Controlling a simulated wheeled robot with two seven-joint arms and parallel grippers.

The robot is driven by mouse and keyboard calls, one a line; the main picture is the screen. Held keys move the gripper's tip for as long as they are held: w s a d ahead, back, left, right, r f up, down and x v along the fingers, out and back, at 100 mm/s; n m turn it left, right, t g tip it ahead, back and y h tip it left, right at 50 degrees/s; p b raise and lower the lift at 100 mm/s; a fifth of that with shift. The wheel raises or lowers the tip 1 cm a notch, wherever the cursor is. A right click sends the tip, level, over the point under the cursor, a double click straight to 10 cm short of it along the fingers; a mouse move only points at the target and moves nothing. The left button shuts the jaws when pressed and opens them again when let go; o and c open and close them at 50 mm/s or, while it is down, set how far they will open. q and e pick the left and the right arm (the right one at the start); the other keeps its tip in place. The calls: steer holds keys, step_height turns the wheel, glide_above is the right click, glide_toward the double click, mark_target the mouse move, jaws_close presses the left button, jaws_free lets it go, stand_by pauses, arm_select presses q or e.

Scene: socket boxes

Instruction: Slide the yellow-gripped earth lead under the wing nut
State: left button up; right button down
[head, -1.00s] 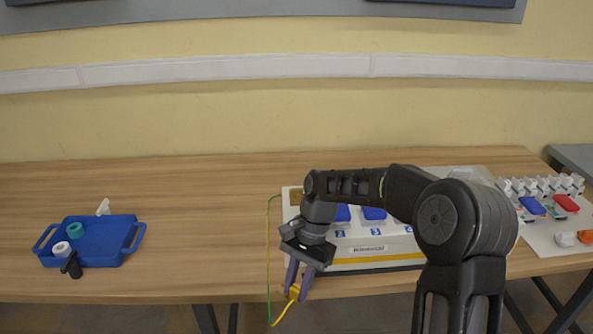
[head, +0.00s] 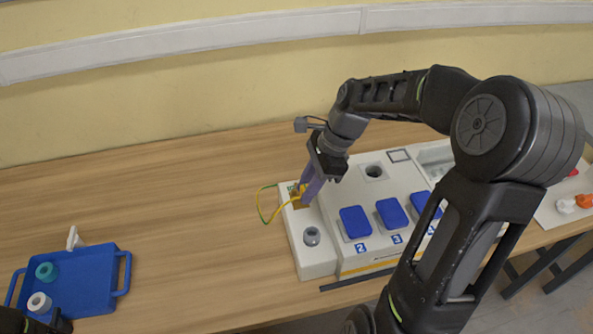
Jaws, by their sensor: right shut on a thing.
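My right gripper (head: 308,190) is shut on the yellow grip (head: 303,188) of the earth lead, mostly hidden between the fingers. The fingers point down at the brass-coloured earth terminal (head: 301,204) at the back left of the white socket box (head: 315,262). The yellow-green lead (head: 260,207) loops out over the box's left edge. The wing nut cannot be made out behind the fingers, so I cannot tell whether the lead's end is under it.
The box carries several blue covers (head: 356,222) and a grey round knob (head: 312,236). A blue tray (head: 90,285) with a teal roll (head: 46,271) and a white roll (head: 39,302) is at lower left. The wooden table (head: 180,200) between tray and box is clear.

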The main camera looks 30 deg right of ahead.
steer(key=shift+s, duration=0.15)
step_height(320, 180, down, 5)
steer(key=b, duration=0.4)
steer(key=shift+f+b, duration=0.15)
steer(key=shift+b, duration=0.25)
steer(key=shift+f+b, duration=0.65)
steer(key=shift+f, duration=0.1)
steer(key=shift+f, duration=0.4)
steer(key=shift+f, duration=0.1)
steer(key=shift+w, duration=0.25)
steer(key=shift+w+d, duration=0.25)
steer(key=shift+w, duration=0.4)
